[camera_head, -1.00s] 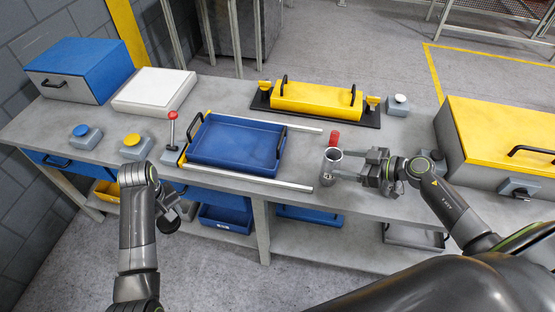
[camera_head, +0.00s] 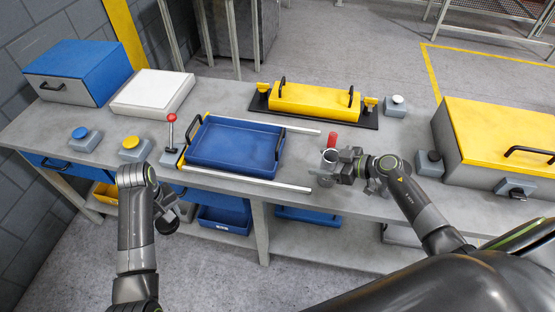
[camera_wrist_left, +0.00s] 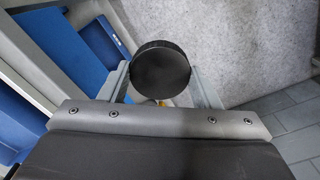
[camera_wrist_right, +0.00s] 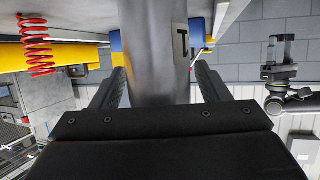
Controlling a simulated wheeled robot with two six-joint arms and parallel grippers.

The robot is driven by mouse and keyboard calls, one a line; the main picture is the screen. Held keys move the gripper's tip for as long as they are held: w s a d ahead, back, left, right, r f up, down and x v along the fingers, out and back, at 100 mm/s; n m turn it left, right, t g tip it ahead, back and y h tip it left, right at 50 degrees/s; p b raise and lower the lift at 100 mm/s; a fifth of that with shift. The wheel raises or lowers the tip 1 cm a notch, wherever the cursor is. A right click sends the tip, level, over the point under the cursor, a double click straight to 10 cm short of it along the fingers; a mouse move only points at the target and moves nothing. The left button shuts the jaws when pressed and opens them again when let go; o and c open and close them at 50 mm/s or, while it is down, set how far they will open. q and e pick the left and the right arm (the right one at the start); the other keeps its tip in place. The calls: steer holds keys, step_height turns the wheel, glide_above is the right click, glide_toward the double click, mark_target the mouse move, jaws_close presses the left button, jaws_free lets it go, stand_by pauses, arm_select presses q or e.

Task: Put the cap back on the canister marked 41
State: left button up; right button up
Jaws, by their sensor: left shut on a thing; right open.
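A grey metal canister (camera_head: 329,158) stands upright near the bench's front edge. In the right wrist view the canister (camera_wrist_right: 153,45) rises between my right gripper's fingers (camera_wrist_right: 160,88). A dark mark shows at its right side, but I cannot read a number. My right gripper (camera_head: 328,172) is open around the canister; I cannot tell whether the fingers touch it. My left gripper (camera_head: 180,218) is shut on a round black cap (camera_wrist_left: 160,70), in front of the bench and well left of the canister.
A red coil spring (camera_wrist_right: 36,45) stands close behind the canister. A blue tray (camera_head: 235,145) between metal rails lies to its left. A yellow block (camera_head: 315,100) on a black base is behind, and a yellow-lidded box (camera_head: 500,130) is at right. Bare bench lies between.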

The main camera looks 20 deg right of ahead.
steer(key=c, duration=1.2)
steer(key=shift+c, duration=0.3)
steer(key=shift+r, duration=0.25)
steer(key=shift+s+r, duration=0.1)
steer(key=s+a, duration=0.9)
steer(key=s, duration=0.6)
steer(key=shift+a, duration=0.15)
steer(key=shift+s, duration=0.1)
